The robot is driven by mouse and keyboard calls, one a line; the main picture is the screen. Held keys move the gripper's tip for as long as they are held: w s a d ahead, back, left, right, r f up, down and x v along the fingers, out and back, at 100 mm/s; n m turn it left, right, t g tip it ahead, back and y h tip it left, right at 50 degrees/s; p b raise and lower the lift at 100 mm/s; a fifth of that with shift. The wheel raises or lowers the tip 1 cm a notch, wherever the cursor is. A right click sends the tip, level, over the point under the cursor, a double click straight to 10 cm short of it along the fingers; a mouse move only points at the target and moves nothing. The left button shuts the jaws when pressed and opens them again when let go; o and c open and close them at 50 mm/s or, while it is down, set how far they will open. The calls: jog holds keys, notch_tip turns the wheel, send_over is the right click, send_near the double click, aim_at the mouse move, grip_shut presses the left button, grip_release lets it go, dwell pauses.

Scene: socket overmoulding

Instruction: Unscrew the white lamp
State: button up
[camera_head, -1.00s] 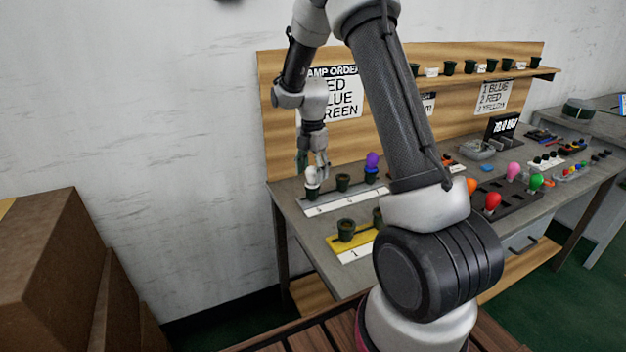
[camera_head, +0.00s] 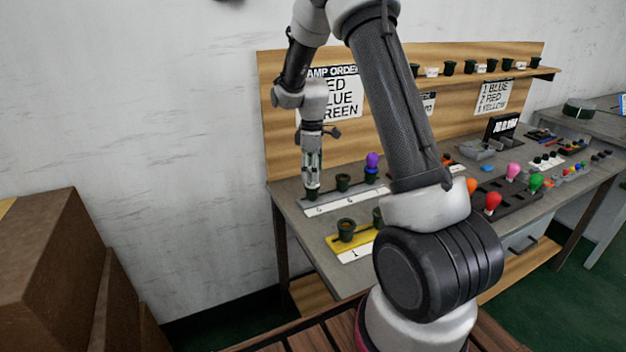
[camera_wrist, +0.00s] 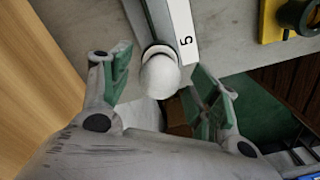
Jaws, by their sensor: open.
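The white lamp (camera_wrist: 159,76) sits in a dark socket at the end of the grey strip, beside a white label (camera_wrist: 184,30) with a digit on it. In the wrist view it lies between the two green-padded fingers of my gripper (camera_wrist: 160,84). The fingers are spread, with a gap on each side of the lamp. In the head view my gripper (camera_head: 312,185) points straight down over the leftmost socket (camera_head: 312,195) of the grey strip (camera_head: 345,201), and its fingers hide the lamp.
A purple lamp (camera_head: 372,160) stands in the same strip, with an empty socket (camera_head: 343,182) between. A yellow strip (camera_head: 338,242) with sockets is in front. Red, pink and green lamps stand in a dark tray (camera_head: 520,195) at right. The wooden back panel (camera_head: 285,110) rises close behind my gripper.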

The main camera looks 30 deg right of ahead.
jog(key=m, duration=1.1)
jog(key=shift+c, duration=0.2)
jog(key=c, duration=0.8)
jog(key=n, duration=0.4)
jog(key=shift+n, duration=0.3)
jog(key=shift+c, duration=0.5)
